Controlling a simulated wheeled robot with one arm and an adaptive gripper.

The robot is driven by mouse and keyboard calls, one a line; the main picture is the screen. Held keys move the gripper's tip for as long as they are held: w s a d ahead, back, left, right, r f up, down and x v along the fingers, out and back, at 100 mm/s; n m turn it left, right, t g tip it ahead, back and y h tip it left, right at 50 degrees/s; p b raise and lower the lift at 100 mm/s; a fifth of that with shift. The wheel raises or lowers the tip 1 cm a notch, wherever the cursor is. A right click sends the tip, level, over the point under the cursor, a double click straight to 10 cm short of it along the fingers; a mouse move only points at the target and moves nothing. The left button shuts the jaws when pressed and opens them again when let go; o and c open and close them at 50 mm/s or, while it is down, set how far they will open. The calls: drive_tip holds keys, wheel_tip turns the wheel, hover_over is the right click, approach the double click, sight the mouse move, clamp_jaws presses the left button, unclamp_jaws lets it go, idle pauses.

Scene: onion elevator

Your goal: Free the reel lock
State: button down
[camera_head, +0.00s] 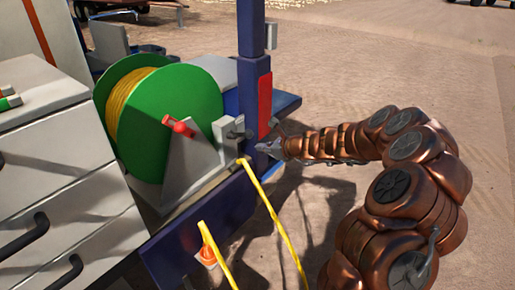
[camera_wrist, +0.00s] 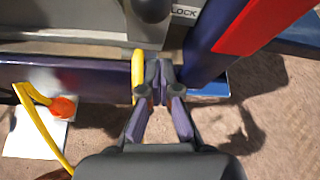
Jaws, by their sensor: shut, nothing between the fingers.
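The green reel (camera_head: 180,95) with yellow line (camera_head: 130,95) wound on it stands left of centre in the head view. A grey block (camera_head: 226,142) with a dark knob (camera_head: 236,131) sits at its right side. In the wrist view a dark rounded knob (camera_wrist: 152,9) shows at the top edge, beside a label reading "LOCK" (camera_wrist: 184,12). My gripper (camera_head: 264,148) is by the foot of the blue post, just right of and below the knob. In the wrist view its fingertips (camera_wrist: 158,72) are together and empty, below the knob and apart from it.
Yellow line (camera_wrist: 138,68) runs close left of my fingertips; touching cannot be told. The blue post (camera_head: 252,85) with a red panel (camera_head: 265,105) stands by my gripper. A red handle (camera_head: 178,125) is on the reel's grey bracket. Grey drawers (camera_head: 65,160) stand left; open ground lies right.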

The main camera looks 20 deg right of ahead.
drive_tip(key=b+v, duration=0.1)
drive_tip(key=v, duration=0.7)
drive_tip(key=shift+r, duration=0.25)
drive_tip(key=s+a+r+n+g+y, duration=0.25)
drive_tip(key=s+a+n+g, duration=0.45)
drive_tip(key=s+a+n, duration=1)
drive_tip(key=s+f+n+g+h, duration=0.2)
drive_tip(key=s+n+g+h, duration=0.25)
drive_tip(key=s, duration=1.15)
drive_tip(key=s+d+f+n+h, duration=0.1)
drive_tip(key=s+d+n+h, duration=0.3)
drive_tip(key=s+d, duration=0.4)
drive_tip(key=s+n+g, duration=0.1)
drive_tip(key=s, duration=0.3)
drive_tip(key=shift+d+n+h, duration=0.3)
drive_tip(key=shift+d+n, duration=0.05)
drive_tip(key=shift+d, duration=0.05)
